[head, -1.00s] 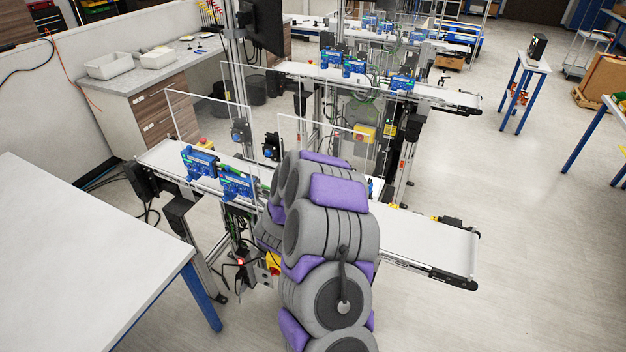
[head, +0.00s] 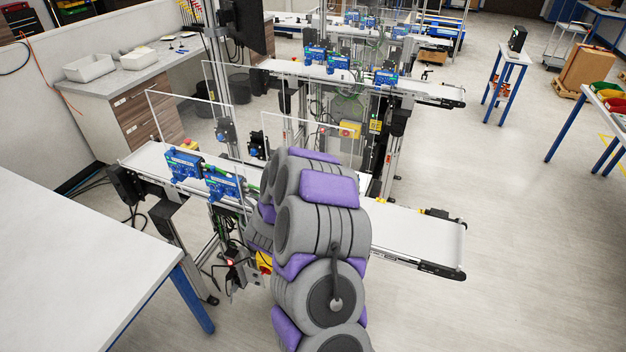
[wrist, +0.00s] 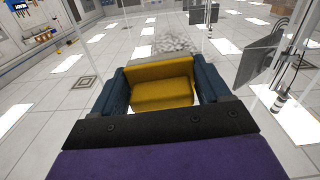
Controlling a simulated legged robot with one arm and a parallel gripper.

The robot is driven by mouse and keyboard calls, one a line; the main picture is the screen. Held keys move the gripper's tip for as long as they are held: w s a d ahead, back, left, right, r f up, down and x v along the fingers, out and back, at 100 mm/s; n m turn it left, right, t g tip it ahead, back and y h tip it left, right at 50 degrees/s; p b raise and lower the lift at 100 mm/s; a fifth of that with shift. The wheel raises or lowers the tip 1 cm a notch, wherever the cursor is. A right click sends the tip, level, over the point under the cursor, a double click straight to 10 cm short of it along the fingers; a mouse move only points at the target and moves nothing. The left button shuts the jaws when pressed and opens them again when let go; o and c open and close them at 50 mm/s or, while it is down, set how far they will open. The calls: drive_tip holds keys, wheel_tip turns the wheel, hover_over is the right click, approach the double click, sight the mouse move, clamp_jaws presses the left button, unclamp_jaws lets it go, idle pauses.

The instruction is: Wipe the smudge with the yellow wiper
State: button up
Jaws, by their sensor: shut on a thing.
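In the wrist view, my gripper (wrist: 159,72) is shut on the yellow wiper (wrist: 163,92), with a dark blue finger on each side of it. A grey-white mottled smudge (wrist: 178,41) shows just beyond the wiper's far edge, a little right of centre, apparently on a clear panel. I cannot tell whether the wiper touches the panel. In the head view, my arm hides the gripper, the wiper and the smudge. Clear upright panels stand over the near conveyor (head: 420,240), one on the left (head: 180,118) and one partly behind my arm (head: 315,140).
Blue devices (head: 184,163) sit on the conveyor left of my arm. A white table (head: 70,255) fills the lower left. A second conveyor (head: 420,88) runs behind. A dark monitor (wrist: 245,58) shows at right in the wrist view. Open floor lies at right.

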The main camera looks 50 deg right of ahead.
drive_tip(key=w+a+p, duration=0.1)
drive_tip(key=w+a, duration=0.3)
drive_tip(key=w, duration=0.4)
drive_tip(key=shift+p, duration=0.4)
idle(0.5)
drive_tip(key=shift+w, duration=0.1)
drive_tip(key=shift+v, duration=3)
drive_tip(key=v, duration=0.3)
